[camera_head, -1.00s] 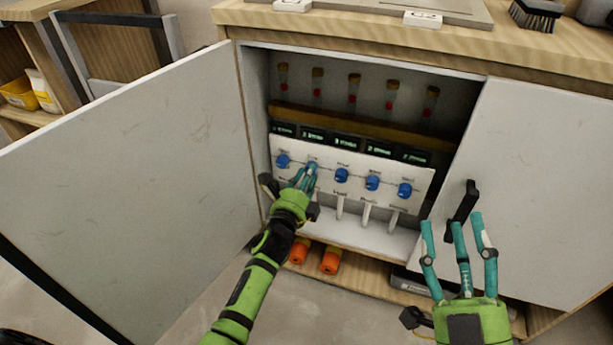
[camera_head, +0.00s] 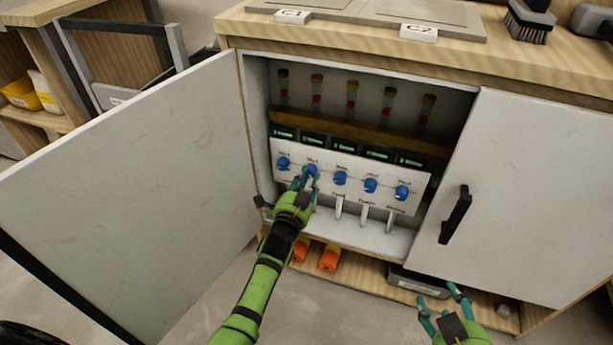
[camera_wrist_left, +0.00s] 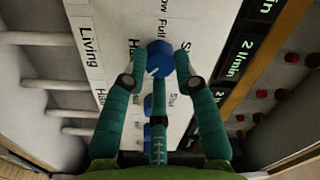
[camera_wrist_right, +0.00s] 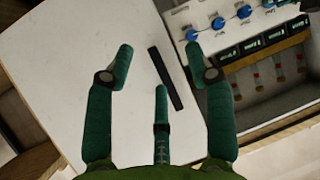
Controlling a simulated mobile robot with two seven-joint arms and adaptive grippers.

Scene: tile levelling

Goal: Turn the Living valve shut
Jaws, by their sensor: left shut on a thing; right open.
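A white panel (camera_head: 330,160) in the open cabinet carries a row of blue valve knobs, with lettering too small to read in the head view. My left gripper (camera_head: 307,178) is shut on the second blue knob from the left (camera_head: 311,170). In the left wrist view this knob (camera_wrist_left: 158,58) sits between the teal fingers and bears a white mark. The printed word Living (camera_wrist_left: 88,47) stands roughly in line with it; fingers partly cover nearby lettering. My right gripper (camera_head: 440,299) is open and empty, low in front of the right door.
The left door (camera_head: 130,190) stands wide open. The right door (camera_head: 530,190) with a black handle (camera_head: 455,215) looks closed. Small displays (camera_head: 343,145) and tubes (camera_head: 351,98) are above the knobs.

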